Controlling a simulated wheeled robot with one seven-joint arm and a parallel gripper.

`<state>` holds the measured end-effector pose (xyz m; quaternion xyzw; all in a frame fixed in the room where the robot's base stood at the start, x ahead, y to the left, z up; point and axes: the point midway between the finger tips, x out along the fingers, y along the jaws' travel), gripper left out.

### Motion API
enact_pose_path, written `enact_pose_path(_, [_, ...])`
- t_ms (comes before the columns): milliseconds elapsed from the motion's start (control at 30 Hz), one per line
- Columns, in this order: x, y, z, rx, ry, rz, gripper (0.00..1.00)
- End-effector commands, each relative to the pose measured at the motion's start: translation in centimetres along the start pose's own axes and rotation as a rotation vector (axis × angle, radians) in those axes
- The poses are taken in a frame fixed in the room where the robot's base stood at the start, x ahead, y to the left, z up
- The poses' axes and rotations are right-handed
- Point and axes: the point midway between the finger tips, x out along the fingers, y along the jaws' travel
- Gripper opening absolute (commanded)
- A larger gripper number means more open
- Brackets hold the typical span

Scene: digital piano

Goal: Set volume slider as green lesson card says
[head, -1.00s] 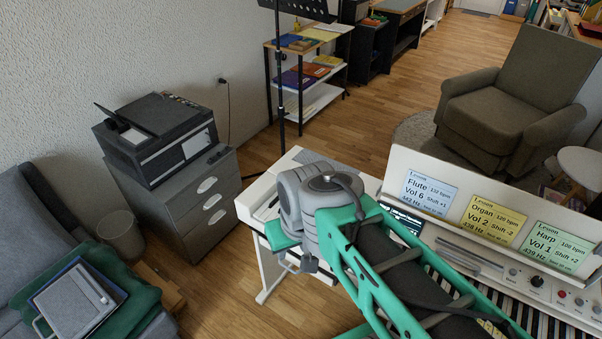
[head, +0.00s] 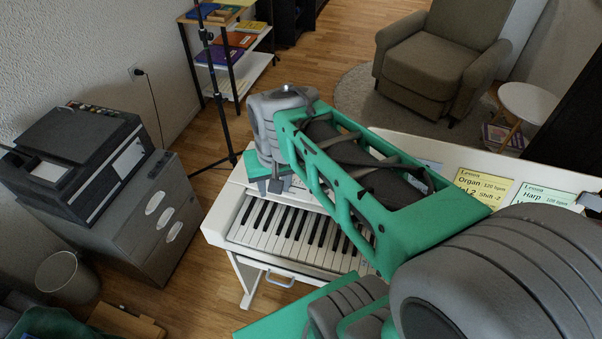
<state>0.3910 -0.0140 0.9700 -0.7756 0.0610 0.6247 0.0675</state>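The green lesson card (head: 540,197) stands on the piano's music rest at the right; it reads Harp, 100 bpm, and my arm covers its lower lines. A second ago its volume line read Vol 1. The white digital piano (head: 221,214) lies under my arm, with its left keys (head: 290,230) showing. The volume slider cannot be made out; my arm hides much of the control panel. My gripper end (head: 272,185) is over the piano's left end, just above the panel or keys. Its fingers are not clearly visible, so its opening cannot be told.
The yellow Organ card (head: 481,186) stands beside the green one; the blue card is nearly hidden. A black music stand (head: 216,90) rises behind the piano's left end. A printer (head: 75,150) on a grey drawer cabinet (head: 150,225) stands left, with floor between.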

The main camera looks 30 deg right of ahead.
Motion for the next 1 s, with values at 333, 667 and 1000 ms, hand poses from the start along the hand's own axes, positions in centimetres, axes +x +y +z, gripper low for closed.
enact_pose_path(333, [9.7, 6.5, -11.2, 0.566, -0.190, 0.086, 0.36])
enact_pose_path(667, [14.7, 7.2, -10.7, 0.607, -0.202, 0.094, 0.36])
enact_pose_path(1000, [18.2, 7.3, -10.0, 0.605, -0.196, 0.092, 0.36])
